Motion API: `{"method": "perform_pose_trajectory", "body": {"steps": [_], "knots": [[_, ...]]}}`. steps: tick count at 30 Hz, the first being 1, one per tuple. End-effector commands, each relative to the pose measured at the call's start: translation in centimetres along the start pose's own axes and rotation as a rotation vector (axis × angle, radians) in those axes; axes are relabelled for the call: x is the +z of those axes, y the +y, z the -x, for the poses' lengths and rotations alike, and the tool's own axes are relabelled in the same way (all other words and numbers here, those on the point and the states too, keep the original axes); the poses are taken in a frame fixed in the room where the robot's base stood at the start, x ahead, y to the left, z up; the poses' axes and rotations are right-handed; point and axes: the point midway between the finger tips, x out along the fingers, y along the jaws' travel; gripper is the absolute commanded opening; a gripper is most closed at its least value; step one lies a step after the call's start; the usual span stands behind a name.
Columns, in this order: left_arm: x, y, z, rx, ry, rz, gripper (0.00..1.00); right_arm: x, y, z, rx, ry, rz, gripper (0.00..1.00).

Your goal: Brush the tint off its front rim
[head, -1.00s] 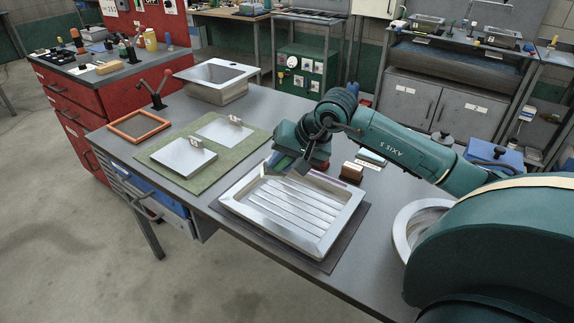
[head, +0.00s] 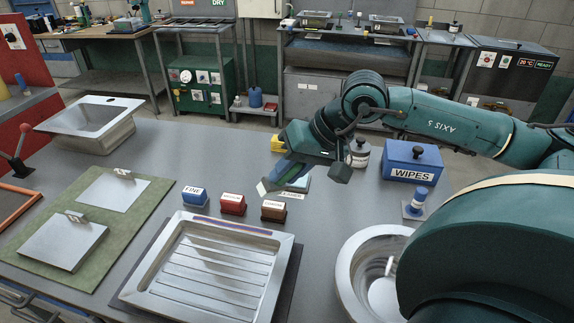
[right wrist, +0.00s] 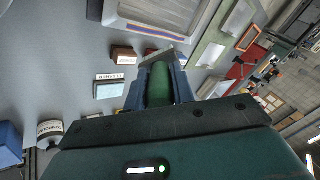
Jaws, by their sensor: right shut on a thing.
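The steel drainer tray (head: 140,290) lies on a dark mat, with a ribbed floor. A purple-blue and orange tint strip (head: 232,222) runs along its far rim in the head view. My right gripper (head: 272,184) is above the bench beyond the tray's far right corner, apart from the rim. It is shut on a tool with a green round handle (right wrist: 160,88) and a flat grey end (right wrist: 160,58). The tool's working end is hard to make out in the head view. The tray also shows in the right wrist view (right wrist: 150,28). My left gripper is not in view.
A blue FINE block (head: 194,196), a red block (head: 232,204) and a brown block (head: 273,211) stand behind the tray. A round steel bowl (head: 352,262) is right. A blue WIPES box (head: 411,161) stands farther back. A green mat (head: 133,228) with plates lies left.

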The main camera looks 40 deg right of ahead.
Motion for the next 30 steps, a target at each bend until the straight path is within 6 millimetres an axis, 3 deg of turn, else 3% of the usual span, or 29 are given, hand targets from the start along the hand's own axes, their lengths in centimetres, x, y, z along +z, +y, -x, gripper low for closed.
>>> {"method": "perform_pose_trajectory", "body": {"steps": [11, 18, 30], "knots": [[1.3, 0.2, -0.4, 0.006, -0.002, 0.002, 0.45, 1.0, 1.0, -1.9, -0.003, -0.006, 0.005, 0.02], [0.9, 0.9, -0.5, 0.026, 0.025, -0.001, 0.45, 1.7, 2.1, -3.8, -0.003, -0.005, 0.005, 0.02], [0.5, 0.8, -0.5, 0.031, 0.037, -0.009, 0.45, 1.7, 2.2, -4.1, -0.003, -0.002, 0.005, 0.02]]}}
